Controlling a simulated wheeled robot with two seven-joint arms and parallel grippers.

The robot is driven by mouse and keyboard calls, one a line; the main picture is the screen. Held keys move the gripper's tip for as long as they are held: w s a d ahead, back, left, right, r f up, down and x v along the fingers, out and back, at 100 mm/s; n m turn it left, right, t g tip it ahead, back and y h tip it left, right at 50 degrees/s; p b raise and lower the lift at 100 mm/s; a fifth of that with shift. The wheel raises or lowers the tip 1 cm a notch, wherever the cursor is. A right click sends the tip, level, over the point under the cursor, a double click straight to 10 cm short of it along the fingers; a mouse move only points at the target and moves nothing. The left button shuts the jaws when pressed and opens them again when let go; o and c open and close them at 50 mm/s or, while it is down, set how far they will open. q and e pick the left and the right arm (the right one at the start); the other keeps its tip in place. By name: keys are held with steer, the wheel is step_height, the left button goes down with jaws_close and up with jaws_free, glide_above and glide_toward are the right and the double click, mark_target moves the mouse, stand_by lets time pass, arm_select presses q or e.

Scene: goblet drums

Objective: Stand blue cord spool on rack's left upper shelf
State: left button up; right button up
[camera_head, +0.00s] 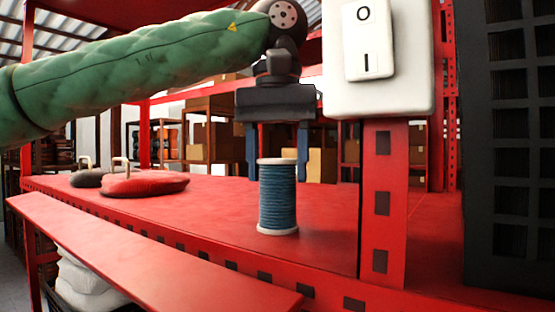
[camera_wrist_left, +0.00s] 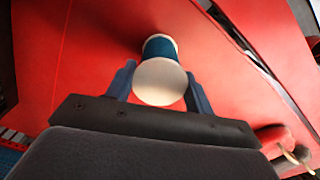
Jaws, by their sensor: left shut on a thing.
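The blue cord spool (camera_head: 277,198) has white end flanges and is upright over the red upper shelf (camera_head: 225,210), left of the red post. Its lower flange is at or very near the shelf surface; I cannot tell if it touches. My left gripper (camera_head: 277,178) points down from above, shut on the spool's upper end, one blue finger on each side. In the left wrist view the white top flange of the spool (camera_wrist_left: 160,82) lies between the two fingers (camera_wrist_left: 158,76). My right gripper is not in view.
A red post (camera_head: 384,200) with a white switch box (camera_head: 378,60) stands right of the spool. A black slatted panel (camera_head: 510,150) is at far right. A red round weight (camera_head: 145,184) and a dark one (camera_head: 88,179) lie at left. Shelf between them and the spool is clear.

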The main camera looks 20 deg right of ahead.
arm_select(q)
steer(key=o, duration=1)
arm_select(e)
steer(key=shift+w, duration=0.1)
arm_select(q)
steer(key=shift+r, duration=0.25)
step_height(320, 180, up, 6)
steer(key=shift+f+b, duration=0.15)
steer(key=shift+b, duration=1.05)
steer(key=shift+r, duration=3)
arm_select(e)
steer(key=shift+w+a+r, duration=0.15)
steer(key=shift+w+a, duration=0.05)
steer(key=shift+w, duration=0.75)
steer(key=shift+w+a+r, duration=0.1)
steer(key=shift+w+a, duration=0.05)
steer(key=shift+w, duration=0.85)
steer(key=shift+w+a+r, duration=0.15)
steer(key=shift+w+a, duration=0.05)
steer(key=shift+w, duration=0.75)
